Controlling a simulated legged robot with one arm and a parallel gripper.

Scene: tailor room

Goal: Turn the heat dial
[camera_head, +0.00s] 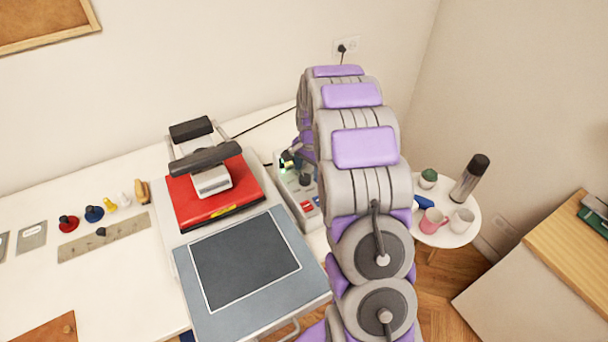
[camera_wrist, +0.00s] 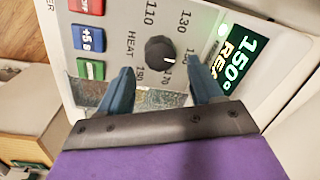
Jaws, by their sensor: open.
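The heat dial (camera_wrist: 160,50) is a round black knob on a pale control panel (camera_wrist: 125,50) in the wrist view. It has a white pointer mark, temperature numbers around it and the word HEAT beside it. My gripper (camera_wrist: 161,80) is open, its two blue fingers to the left and right, just below the dial in the picture. They do not visibly grip it. In the head view the panel belongs to the control box (camera_head: 300,200) of the heat press (camera_head: 250,260), partly hidden by my arm.
Red, blue and green buttons (camera_wrist: 88,38) sit left of the dial on the panel. The press's red upper plate (camera_head: 205,195) is raised behind its grey lower plate. A white round table (camera_head: 455,238) with mugs and a flask stands to the right.

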